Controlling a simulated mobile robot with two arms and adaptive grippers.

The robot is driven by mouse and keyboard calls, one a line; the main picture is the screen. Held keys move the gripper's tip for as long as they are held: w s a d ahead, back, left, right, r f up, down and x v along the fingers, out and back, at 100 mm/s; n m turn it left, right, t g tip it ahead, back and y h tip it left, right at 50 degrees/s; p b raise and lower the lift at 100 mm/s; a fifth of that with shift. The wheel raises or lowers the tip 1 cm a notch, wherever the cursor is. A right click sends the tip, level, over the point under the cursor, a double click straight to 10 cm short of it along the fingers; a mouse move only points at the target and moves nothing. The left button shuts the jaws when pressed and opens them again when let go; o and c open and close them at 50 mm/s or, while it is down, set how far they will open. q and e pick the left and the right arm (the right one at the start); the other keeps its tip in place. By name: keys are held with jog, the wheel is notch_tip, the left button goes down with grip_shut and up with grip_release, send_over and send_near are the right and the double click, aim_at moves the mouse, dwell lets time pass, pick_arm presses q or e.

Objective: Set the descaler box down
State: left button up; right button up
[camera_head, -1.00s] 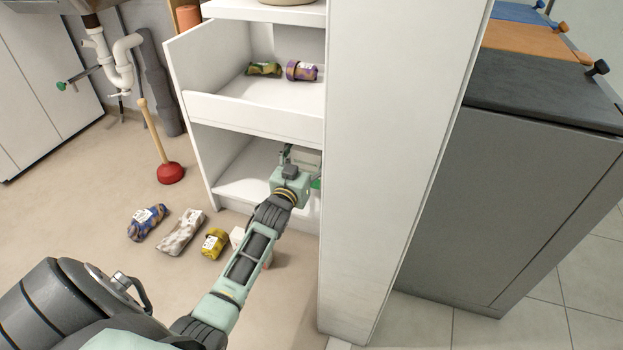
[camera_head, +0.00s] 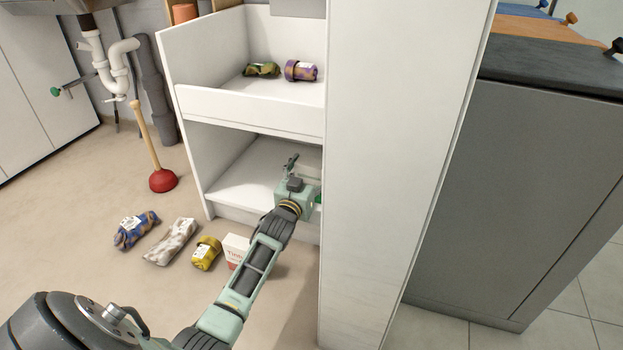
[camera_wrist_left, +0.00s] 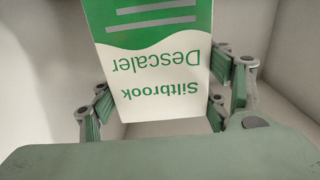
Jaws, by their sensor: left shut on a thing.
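The descaler box, white and green with "Siltbrook Descaler" on it, shows upside down in the left wrist view (camera_wrist_left: 160,75). My left gripper (camera_wrist_left: 163,95) is shut on it, with fingers on both sides. In the head view, my left gripper (camera_head: 297,172) is inside the lower compartment of the white shelf unit (camera_head: 245,188), over its floor. The box is mostly or wholly hidden there. I cannot tell whether it touches the shelf floor. My right gripper is not in view.
The upper compartment holds a green patterned packet (camera_head: 262,70) and a purple jar (camera_head: 300,70). A tall white panel (camera_head: 395,170) stands close to the gripper's right. Blue (camera_head: 136,230), grey-white (camera_head: 171,241) and yellow (camera_head: 206,253) items, a white carton (camera_head: 235,247) and a plunger (camera_head: 162,180) are on the floor.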

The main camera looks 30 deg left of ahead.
pick_arm(q)
jog(key=o, duration=1.6)
jog(key=shift+c, duration=0.2)
